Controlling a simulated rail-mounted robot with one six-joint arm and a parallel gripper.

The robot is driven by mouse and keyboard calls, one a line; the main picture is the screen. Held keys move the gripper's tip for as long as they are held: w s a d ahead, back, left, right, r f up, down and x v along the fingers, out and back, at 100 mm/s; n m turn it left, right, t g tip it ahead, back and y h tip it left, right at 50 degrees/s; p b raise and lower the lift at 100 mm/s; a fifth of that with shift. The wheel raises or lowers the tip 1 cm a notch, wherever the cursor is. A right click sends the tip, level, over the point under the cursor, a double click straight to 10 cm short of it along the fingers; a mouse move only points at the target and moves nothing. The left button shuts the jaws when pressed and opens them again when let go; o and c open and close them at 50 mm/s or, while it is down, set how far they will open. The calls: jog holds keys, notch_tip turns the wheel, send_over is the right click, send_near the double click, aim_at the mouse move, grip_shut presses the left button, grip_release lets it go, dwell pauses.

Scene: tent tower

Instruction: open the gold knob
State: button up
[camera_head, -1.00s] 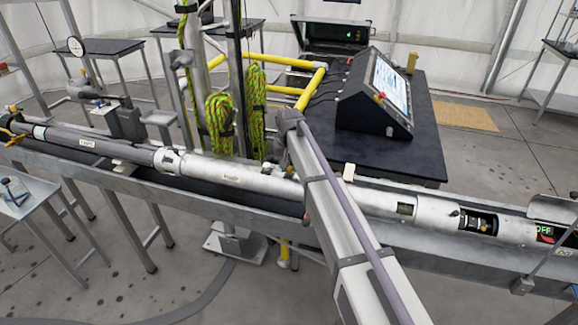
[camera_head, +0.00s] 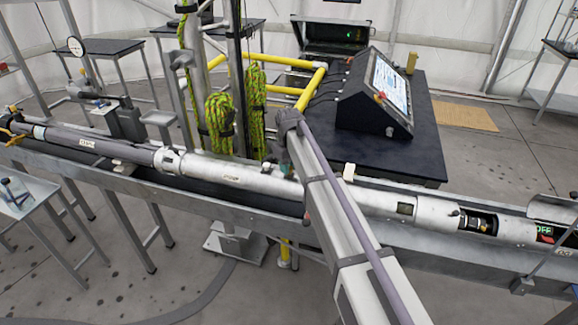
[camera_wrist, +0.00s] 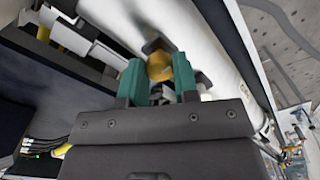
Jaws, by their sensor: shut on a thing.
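The gold knob (camera_wrist: 159,66) shows in the wrist view, on the side of a white tube. My gripper (camera_wrist: 158,78) has its two green fingers on either side of the knob and is shut on it. A dark piece shows just behind the knob. In the head view my arm crosses in front of the long silver tube (camera_head: 235,175), and the knob and the fingertips are hidden there.
The tube lies in a long metal trough (camera_head: 230,203). Behind it stand a dark table with a screen console (camera_head: 378,95), yellow rails (camera_head: 285,89) and coiled green rope (camera_head: 220,120). A small side table (camera_head: 25,195) stands at left.

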dwell(0.4)
jog(key=o, duration=0.9)
jog(key=shift+o, duration=0.2)
notch_tip(320, 180, up, 11)
jog(key=p, duration=1)
jog(key=shift+p, duration=0.4)
jog(key=shift+f, duration=0.1)
